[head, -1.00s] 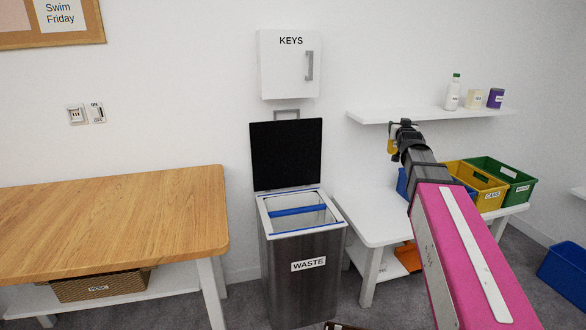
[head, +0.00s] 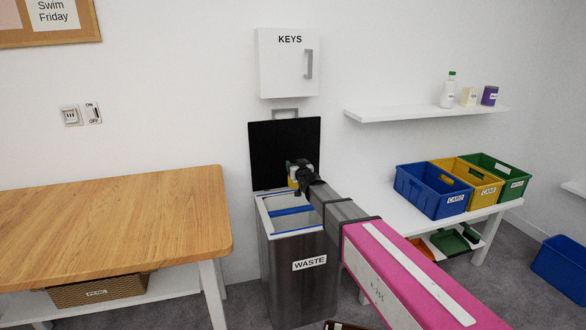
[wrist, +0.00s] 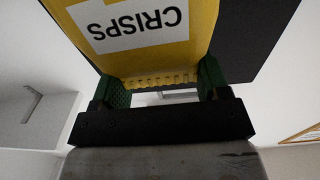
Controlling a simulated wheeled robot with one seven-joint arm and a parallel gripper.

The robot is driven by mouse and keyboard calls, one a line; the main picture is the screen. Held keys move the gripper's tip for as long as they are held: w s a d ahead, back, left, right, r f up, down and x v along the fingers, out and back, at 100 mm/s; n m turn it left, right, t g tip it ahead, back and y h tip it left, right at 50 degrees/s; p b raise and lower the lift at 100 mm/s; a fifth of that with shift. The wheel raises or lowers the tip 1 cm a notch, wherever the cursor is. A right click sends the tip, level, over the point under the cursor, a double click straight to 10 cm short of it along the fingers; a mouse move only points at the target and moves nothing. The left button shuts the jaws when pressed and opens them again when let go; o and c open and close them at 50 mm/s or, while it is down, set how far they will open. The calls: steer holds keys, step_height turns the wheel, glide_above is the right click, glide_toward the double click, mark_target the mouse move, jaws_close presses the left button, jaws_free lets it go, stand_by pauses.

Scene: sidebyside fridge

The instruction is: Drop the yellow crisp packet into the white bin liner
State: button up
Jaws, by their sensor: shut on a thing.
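The yellow crisp packet (wrist: 150,45), labelled CRISPS, is held by its crimped edge between the green pads of my gripper (wrist: 158,85). In the head view the packet (head: 292,180) is a small yellow patch, mostly hidden by my gripper (head: 297,172). They appear above the back of the open WASTE bin (head: 300,285), in front of its raised black lid (head: 270,145). The white bin liner (head: 288,223) lines the bin's opening, with a blue bar (head: 290,210) across it. My arm hides part of the opening's right side.
A wooden table (head: 120,225) stands left of the bin. On the right, a white bench carries blue (head: 430,198), yellow (head: 488,192) and green (head: 518,185) crates. A wall shelf (head: 420,113) and a KEYS cabinet (head: 285,62) are above.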

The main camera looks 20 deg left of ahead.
steer(key=shift+s+a+f+y, duration=0.3)
steer(key=shift+a+f, duration=0.2)
steer(key=shift+a, duration=0.3)
steer(key=shift+f, duration=0.1)
steer(key=shift+f, duration=2.1)
steer(key=o, duration=1.2)
steer(key=shift+s+d, duration=0.1)
